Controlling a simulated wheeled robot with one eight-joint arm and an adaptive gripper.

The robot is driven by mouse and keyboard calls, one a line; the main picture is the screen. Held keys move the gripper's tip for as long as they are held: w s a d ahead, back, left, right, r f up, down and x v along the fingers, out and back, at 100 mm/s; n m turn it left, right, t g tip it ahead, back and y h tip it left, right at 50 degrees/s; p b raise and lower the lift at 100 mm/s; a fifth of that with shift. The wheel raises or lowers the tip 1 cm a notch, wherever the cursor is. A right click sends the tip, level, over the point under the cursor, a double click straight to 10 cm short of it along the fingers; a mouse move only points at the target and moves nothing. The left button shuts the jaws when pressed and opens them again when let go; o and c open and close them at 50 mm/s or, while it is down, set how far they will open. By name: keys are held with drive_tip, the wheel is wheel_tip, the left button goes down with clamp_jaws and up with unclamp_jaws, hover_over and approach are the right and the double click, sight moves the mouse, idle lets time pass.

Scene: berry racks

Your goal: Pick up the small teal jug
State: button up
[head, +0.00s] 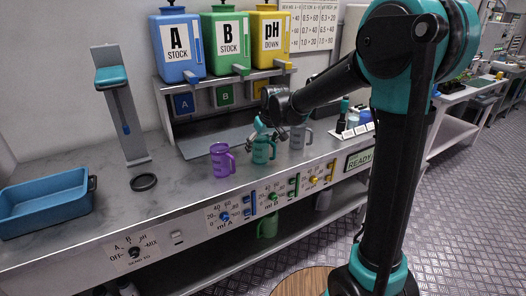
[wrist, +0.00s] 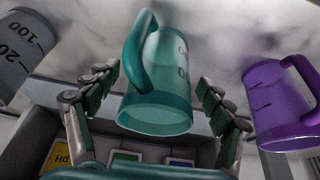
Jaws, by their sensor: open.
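The small teal jug (head: 261,152) stands upright on the bench between a purple jug (head: 221,160) and a grey jug (head: 298,137). My gripper (head: 262,128) is at the teal jug, close over its top in the head view and partly hiding its rim. In the wrist view the open fingers (wrist: 155,100) lie on either side of the teal jug (wrist: 160,85), with a visible gap at each side. Its handle is turned toward the upper left there. The purple jug (wrist: 278,105) is to the right, and the grey jug (wrist: 22,50) is at the upper left.
Blue, green and yellow stock tanks (head: 226,43) stand on a rack behind. A blue tray (head: 45,203), a black ring (head: 143,182) and a tall stand (head: 122,110) are at the left. Bottles stand on a white holder (head: 355,130) at the right. Another green jug (head: 268,224) is on the lower shelf.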

drive_tip(key=shift+w+a+f, duration=0.1)
drive_tip(key=shift+f, duration=0.3)
drive_tip(key=c, duration=1.3)
drive_tip(key=shift+r, duration=0.1)
